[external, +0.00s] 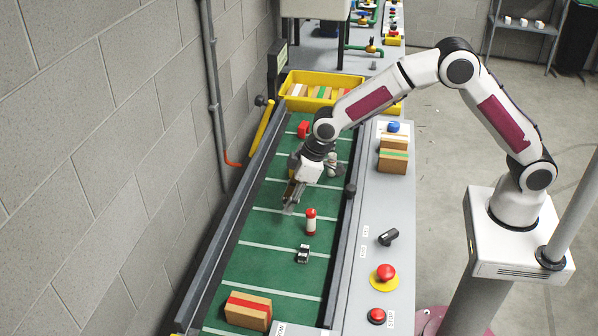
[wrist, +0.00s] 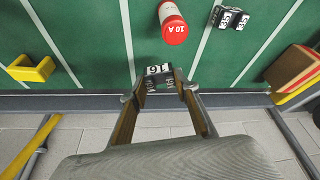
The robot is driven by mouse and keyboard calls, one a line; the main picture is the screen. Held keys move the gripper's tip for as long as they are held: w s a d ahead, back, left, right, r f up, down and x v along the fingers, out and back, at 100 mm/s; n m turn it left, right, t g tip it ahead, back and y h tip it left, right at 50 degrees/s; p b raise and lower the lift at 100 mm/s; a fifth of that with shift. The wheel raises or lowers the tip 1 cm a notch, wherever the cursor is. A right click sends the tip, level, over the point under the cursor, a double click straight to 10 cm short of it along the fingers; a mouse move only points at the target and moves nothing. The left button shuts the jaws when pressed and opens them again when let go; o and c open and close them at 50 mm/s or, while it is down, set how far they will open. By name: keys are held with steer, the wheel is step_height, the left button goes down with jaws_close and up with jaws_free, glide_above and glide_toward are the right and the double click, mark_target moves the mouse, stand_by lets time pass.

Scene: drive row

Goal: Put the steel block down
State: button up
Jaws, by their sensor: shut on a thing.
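My gripper (external: 290,206) is over the green belt (external: 262,270), left of the red and white cylinder (external: 311,222). In the wrist view my gripper (wrist: 160,90) has its two fingers closed on a small dark block with a white face marked 16, which I take as the steel block (wrist: 158,76). In the external view the block is small and unclear at the fingertips. I cannot tell whether it touches the belt. The cylinder, marked 10 A, also shows in the wrist view (wrist: 173,24), apart from the held block.
A dark block with white numbered faces (external: 303,253) lies below the cylinder. A red-striped carton (external: 248,309) is at the belt's near end, a red block (external: 304,129) at the far end. A yellow bracket (wrist: 32,70) shows in the wrist view. Dark rails border the belt.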

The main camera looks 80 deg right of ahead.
steer(key=w+a+r, duration=0.2)
steer(key=a, duration=0.9)
steer(key=w+a+r+n, duration=0.1)
steer(key=w+a, duration=0.2)
steer(key=a, duration=0.9)
steer(key=shift+r+y, duration=0.3)
steer(key=shift+r, duration=0.1)
steer(key=shift+a, duration=0.1)
steer(key=shift+f, duration=2.5)
steer(key=shift+f, duration=0.1)
steer(key=shift+f, duration=2.4)
